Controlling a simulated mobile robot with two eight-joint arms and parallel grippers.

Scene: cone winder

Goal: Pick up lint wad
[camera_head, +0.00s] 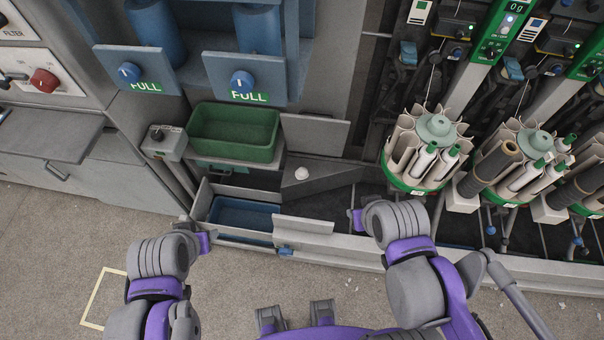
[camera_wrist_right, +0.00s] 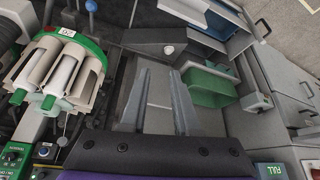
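The lint wad (camera_head: 301,173) is a small whitish lump on a dark grey ledge (camera_head: 325,183) near the middle of the head view. It also shows in the right wrist view (camera_wrist_right: 168,49), beyond my fingertips. My right gripper (camera_wrist_right: 160,72) is open and empty, with its two grey fingers apart and short of the wad. In the head view my right gripper (camera_head: 356,220) is to the right of and nearer than the wad. My left gripper (camera_head: 204,242) is at the lower left, by the blue bin; its fingers are mostly hidden there.
A green tray (camera_head: 235,155) stands left of the ledge. A blue bin (camera_head: 243,227) sits in a grey open drawer (camera_head: 305,224) below it. Round holders with pale tubes (camera_head: 424,155) stand at the right. Carpeted floor (camera_head: 60,250) is free at the lower left.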

